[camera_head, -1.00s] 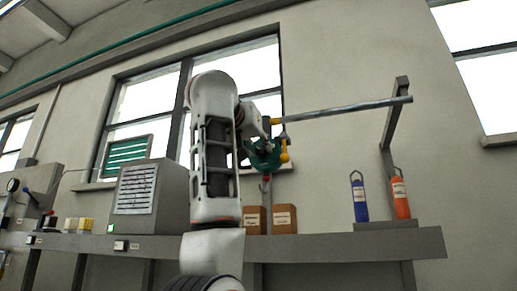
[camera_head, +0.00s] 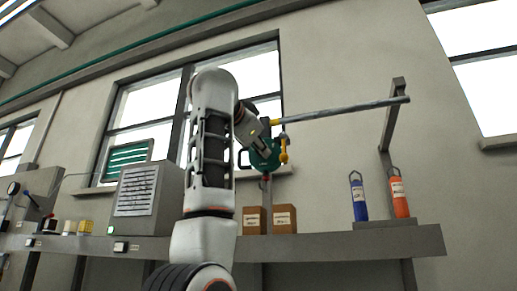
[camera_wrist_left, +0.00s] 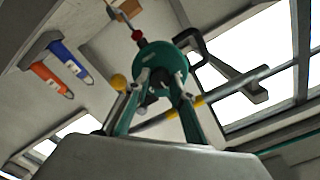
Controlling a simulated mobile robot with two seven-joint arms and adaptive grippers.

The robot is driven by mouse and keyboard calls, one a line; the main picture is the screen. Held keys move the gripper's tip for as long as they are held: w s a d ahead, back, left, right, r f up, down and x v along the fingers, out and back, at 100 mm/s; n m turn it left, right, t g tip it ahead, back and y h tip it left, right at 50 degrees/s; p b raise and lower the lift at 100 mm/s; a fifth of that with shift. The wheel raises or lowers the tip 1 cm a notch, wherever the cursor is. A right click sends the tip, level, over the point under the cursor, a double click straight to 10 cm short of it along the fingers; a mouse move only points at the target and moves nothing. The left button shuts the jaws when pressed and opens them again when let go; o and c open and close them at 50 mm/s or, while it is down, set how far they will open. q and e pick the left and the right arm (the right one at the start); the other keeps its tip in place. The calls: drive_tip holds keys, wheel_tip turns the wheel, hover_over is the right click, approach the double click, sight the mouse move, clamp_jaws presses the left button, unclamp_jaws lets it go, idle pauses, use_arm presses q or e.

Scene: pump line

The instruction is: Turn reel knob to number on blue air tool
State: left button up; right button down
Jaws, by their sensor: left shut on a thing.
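A green reel (camera_head: 262,156) hangs below the grey rail in the head view, and its round face fills the middle of the left wrist view (camera_wrist_left: 160,60). My left gripper (camera_head: 264,151) is at the reel; in the left wrist view its two fingers (camera_wrist_left: 160,78) close on the reel's central knob, which they largely hide. Any number on the knob is unreadable. The blue air tool (camera_head: 359,200) stands upright on a ledge at right, its label too small to read; it also shows in the left wrist view (camera_wrist_left: 70,60). My right gripper is out of view.
An orange tool (camera_head: 399,198) stands beside the blue one. The grey rail (camera_head: 345,110) runs to a bracket (camera_head: 394,115). A yellow ball-ended lever (camera_head: 284,152) hangs beside the reel. Two cardboard boxes (camera_head: 284,219) and a grey cabinet (camera_head: 150,200) stand on the shelf.

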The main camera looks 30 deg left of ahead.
use_arm(q)
drive_tip(key=shift+m, duration=0.5)
drive_tip(key=shift+r, duration=0.1)
drive_tip(key=o, duration=1.1)
drive_tip(key=shift+o, duration=0.2)
drive_tip(key=v, duration=1.2)
